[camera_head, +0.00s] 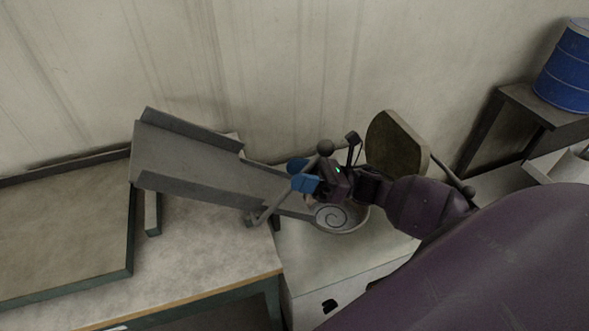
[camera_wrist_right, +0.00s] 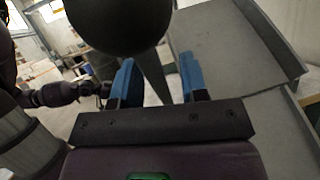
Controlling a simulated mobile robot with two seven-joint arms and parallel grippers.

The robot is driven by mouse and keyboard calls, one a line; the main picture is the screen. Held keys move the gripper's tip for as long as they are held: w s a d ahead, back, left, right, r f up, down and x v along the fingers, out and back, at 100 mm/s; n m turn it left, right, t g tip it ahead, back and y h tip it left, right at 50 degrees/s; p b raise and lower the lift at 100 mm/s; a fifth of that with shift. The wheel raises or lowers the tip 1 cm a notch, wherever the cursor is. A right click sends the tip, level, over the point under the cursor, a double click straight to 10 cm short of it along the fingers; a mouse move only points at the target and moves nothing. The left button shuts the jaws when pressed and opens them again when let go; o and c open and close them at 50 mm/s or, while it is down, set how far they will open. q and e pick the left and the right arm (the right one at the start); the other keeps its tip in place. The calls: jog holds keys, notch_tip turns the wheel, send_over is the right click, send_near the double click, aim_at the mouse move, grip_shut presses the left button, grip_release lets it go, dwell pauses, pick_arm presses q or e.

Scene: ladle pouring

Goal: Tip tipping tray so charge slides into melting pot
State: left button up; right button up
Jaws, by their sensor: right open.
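The grey tipping tray (camera_head: 195,160) is a channel with raised sides. It slopes down to the right, its lower end beside the round melting pot (camera_head: 358,222), where a spiral shows inside. My right gripper (camera_head: 303,177) is over the tray's lower end, with blue fingers apart. In the right wrist view a dark ball knob (camera_wrist_right: 118,20) is in front of the open fingers (camera_wrist_right: 157,80), and a thin bar shows between them. The grip on it is not clear. I see no charge on the tray's visible part. A dark purple arm of mine shows far left there; its gripper is unclear.
A round, dark lid-like plate (camera_head: 390,145) stands upright behind the pot. A shallow framed tray (camera_head: 70,235) lies on the table at the left. A blue drum (camera_head: 564,70) stands on a shelf at the upper right. The wall is close behind.

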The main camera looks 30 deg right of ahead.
jog(key=shift+w+a+r, duration=0.25)
jog(key=shift+a, duration=0.3)
jog(key=shift+c, duration=0.3)
grip_shut()
